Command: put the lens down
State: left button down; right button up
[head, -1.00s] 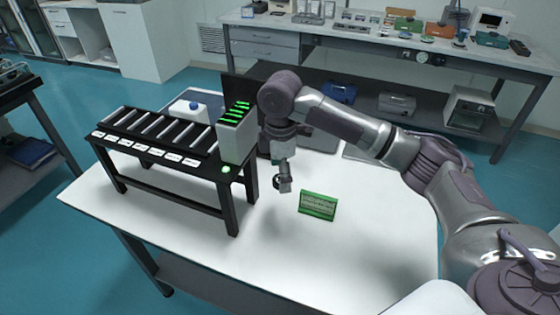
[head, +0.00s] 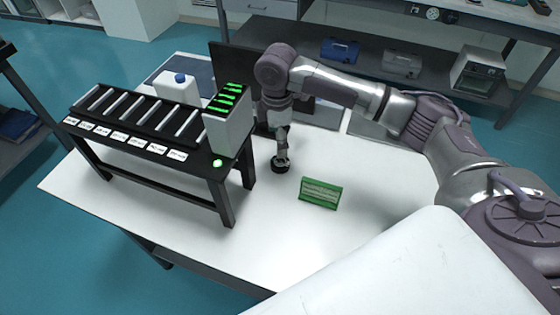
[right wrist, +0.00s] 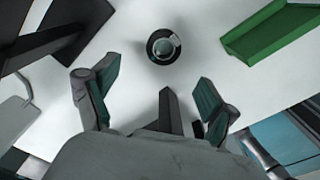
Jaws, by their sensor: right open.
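The lens is a small round piece of glass in a black mount (right wrist: 163,47). It sits on the white table top in the right wrist view, and shows as a dark disc (head: 281,166) in the head view. My right gripper (right wrist: 160,84) is open, with its two fingers spread apart and nothing between them. The lens lies just beyond the fingertips, apart from them in the wrist view. In the head view the right gripper (head: 281,146) points down right over the lens. My left gripper is not in view.
A black rack (head: 150,125) with several rods and a grey box (head: 228,132) stands to the left. The table front is clear.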

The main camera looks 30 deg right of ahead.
aim_at(279, 162)
notch_tip(279, 162, down, 3)
jog(key=shift+w+f, duration=0.15)
jog(key=shift+d+f, duration=0.1)
jog(key=shift+f, duration=0.1)
jog(key=f, duration=0.2)
jog(key=s+f+p, duration=0.1)
jog(key=f, duration=0.1)
jog(key=shift+f+p, duration=0.15)
jog(key=shift+p, duration=0.15)
jog(key=shift+w+f, duration=0.1)
jog(key=shift+f, duration=0.15)
jog(key=c, duration=1.4)
jog(key=shift+r, duration=0.1)
jog(key=shift+r, duration=0.1)
